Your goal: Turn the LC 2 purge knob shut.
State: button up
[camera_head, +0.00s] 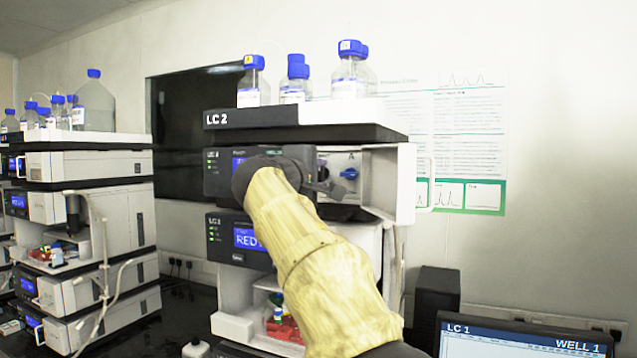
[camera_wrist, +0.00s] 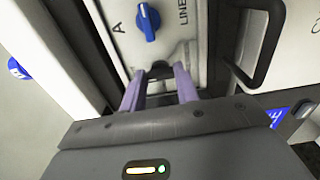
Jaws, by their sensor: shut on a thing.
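The LC 2 stack (camera_head: 250,117) stands in the middle of the head view. Its upper module has a dark front with a lit display and a pale recess behind an open white door. In the wrist view, my gripper (camera_wrist: 159,80) is shut, its two purple fingers on either side of a dark knob (camera_wrist: 160,68), which I take for the purge knob. Most of the knob is hidden between the fingers, and its turn angle cannot be told. A blue knob (camera_wrist: 147,22) sits just beyond it, beside the letter A; it also shows in the head view (camera_head: 349,173).
The open white door (camera_head: 390,185) stands close to the right of my gripper. Bottles with blue caps (camera_head: 349,75) stand on top of LC 2. Another instrument stack (camera_head: 88,165) is at left. A monitor (camera_head: 525,335) is at lower right.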

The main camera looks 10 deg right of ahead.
jog(key=shift+f, duration=0.1)
dwell(0.4)
jog(key=o, duration=1)
jog(key=shift+s+a+b, duration=0.3)
jog(key=shift+s, duration=0.1)
jog(key=b+v, duration=0.4)
jog(key=v, duration=1.2)
jog(key=shift+s+a, duration=0.1)
jog(key=shift+s, duration=0.1)
